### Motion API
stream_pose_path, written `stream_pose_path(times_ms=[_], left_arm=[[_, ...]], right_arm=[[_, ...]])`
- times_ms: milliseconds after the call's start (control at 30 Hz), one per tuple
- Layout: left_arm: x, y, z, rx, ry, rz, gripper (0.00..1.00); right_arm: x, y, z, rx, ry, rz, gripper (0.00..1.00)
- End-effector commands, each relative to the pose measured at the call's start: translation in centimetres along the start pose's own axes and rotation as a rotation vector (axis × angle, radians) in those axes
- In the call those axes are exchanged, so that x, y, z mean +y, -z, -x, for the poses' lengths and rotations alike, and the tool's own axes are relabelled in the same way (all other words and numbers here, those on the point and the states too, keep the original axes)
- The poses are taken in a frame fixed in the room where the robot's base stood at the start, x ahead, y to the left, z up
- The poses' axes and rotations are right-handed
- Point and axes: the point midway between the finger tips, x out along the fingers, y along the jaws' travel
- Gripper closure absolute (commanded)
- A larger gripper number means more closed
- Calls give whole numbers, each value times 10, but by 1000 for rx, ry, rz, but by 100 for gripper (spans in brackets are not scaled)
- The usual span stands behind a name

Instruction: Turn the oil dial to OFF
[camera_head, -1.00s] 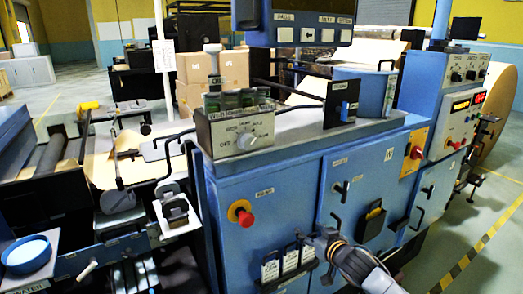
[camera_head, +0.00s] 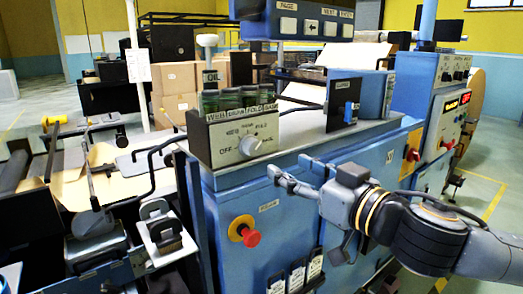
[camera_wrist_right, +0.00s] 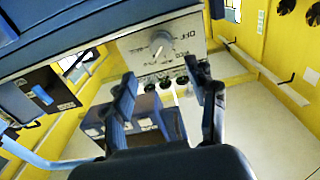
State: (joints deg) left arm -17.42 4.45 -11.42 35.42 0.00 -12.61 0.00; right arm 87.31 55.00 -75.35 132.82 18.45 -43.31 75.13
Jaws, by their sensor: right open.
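The oil dial (camera_head: 250,145) is a pale round knob on the front of a light-grey box (camera_head: 215,150) that stands on the blue cabinet. OFF is printed at the knob's lower left, with other labels above it. Small jars with labels stand on the box under an OIL sign. I cannot tell exactly where the knob points. My right gripper (camera_head: 289,168) is open and empty, in front of the cabinet, to the right of and lower than the dial. In the right wrist view the dial (camera_wrist_right: 160,42) shows beyond the open fingers (camera_wrist_right: 161,85), apart from them. My left gripper is not in view.
A red stop button (camera_head: 250,237) sits on the cabinet's front below. A dark panel with a blue switch (camera_head: 344,110) stands right of the dial box. A thin black bent rod (camera_head: 150,170) reaches toward the box from the left. The space before the dial is clear.

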Motion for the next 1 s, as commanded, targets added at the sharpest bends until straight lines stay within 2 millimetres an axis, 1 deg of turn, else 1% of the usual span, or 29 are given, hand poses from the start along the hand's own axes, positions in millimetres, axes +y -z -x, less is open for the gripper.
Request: stream_pose_path(times_ms=[33,200,300,433,600,900,967,1000], left_arm=[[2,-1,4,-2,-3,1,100],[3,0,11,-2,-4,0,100],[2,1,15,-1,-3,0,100],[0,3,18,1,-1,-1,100],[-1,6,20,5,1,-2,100],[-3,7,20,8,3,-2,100],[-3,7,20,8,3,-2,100],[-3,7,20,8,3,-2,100]], right_arm=[[-1,3,-13,0,2,1,43],[-1,2,-50,-1,1,3,43],[-1,3,-68,1,2,3,43],[-1,2,-86,0,1,2,43],[0,1,-98,1,1,2,43],[0,0,-99,1,1,2,43],[0,0,-99,1,1,2,55],[0,0,-99,1,0,2,63]])
